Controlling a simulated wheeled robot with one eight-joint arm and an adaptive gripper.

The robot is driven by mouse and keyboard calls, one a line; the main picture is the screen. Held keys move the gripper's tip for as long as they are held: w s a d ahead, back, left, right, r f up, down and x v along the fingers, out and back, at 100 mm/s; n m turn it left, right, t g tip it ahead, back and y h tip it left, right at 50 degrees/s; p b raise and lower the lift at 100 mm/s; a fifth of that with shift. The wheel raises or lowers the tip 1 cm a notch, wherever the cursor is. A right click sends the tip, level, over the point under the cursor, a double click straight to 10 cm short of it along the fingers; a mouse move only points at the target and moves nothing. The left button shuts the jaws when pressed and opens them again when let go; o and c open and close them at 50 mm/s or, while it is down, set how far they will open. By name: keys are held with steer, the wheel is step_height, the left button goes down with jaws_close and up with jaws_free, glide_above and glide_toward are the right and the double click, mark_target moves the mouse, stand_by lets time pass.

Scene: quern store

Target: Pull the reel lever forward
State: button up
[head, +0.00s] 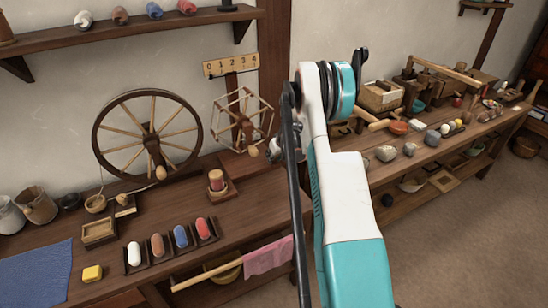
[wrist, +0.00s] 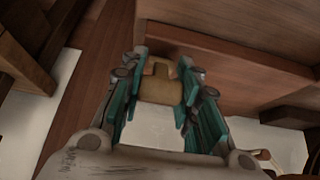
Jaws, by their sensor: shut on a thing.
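The reel (head: 240,118), a wooden frame of light bars on a dark post, stands on the bench left of my arm in the head view. A small wooden knob (head: 253,152) shows at its lower right.
A spoked wheel (head: 148,133) stands left of the reel. A numbered board (head: 231,65) is above the reel. A thread spool (head: 217,181) and a rack of coloured rolls (head: 170,242) are in front. A second bench (head: 455,150) with stones and tools is at right. Open floor (head: 450,240) lies front right.

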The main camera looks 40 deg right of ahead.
steer(key=o, duration=1.1)
steer(key=shift+f, duration=0.1)
steer(key=v, duration=1.2)
